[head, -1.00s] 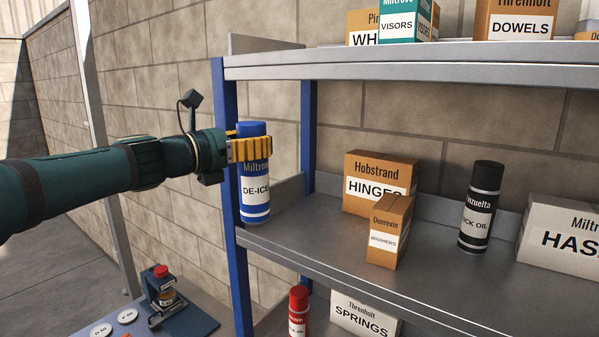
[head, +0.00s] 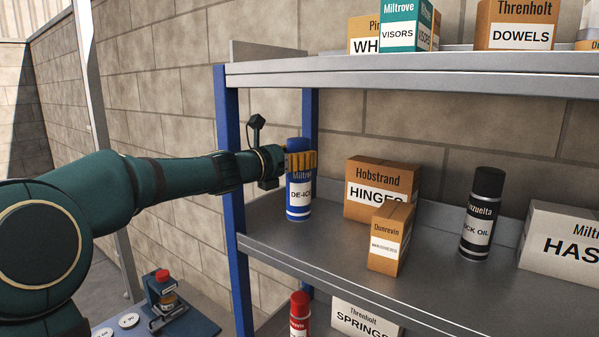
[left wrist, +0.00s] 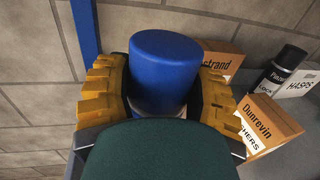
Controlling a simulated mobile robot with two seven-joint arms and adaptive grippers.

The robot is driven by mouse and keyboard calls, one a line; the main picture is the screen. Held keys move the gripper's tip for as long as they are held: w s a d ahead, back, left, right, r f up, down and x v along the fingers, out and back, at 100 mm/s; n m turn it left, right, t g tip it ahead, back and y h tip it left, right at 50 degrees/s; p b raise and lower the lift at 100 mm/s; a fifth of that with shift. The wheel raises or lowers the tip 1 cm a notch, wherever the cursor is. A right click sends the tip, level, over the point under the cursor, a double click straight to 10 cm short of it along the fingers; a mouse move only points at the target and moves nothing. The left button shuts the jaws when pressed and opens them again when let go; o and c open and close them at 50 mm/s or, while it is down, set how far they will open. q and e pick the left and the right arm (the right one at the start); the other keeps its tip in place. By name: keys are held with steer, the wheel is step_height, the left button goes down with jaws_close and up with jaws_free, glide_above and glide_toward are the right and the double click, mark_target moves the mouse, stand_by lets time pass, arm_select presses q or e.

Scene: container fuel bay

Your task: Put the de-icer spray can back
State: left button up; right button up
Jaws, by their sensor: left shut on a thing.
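The de-icer spray can (head: 299,190) is blue with a white label and stands upright at the left end of the middle shelf (head: 330,240). My left gripper (head: 301,161) is shut around its upper part. In the left wrist view the can's blue cap (left wrist: 166,58) sits between the yellow fingers of my left gripper (left wrist: 160,95). The can's base appears at or just above the shelf surface; I cannot tell whether it touches. My right gripper is not in view.
A Hobstrand hinges box (head: 372,190) and a smaller Dunrevin box (head: 389,238) stand right of the can. A black lock oil can (head: 482,215) is farther right. A blue post (head: 231,170) rises at the shelf's left front. The upper shelf (head: 400,72) hangs above.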

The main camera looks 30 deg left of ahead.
mark_target(299, 180)
arm_select(q)
steer(key=f, duration=0.3)
steer(key=shift+w, duration=0.25)
steer(key=shift+f, duration=0.1)
steer(key=shift+f+b, duration=0.1)
steer(key=shift+b, duration=0.25)
steer(key=o, duration=1.3)
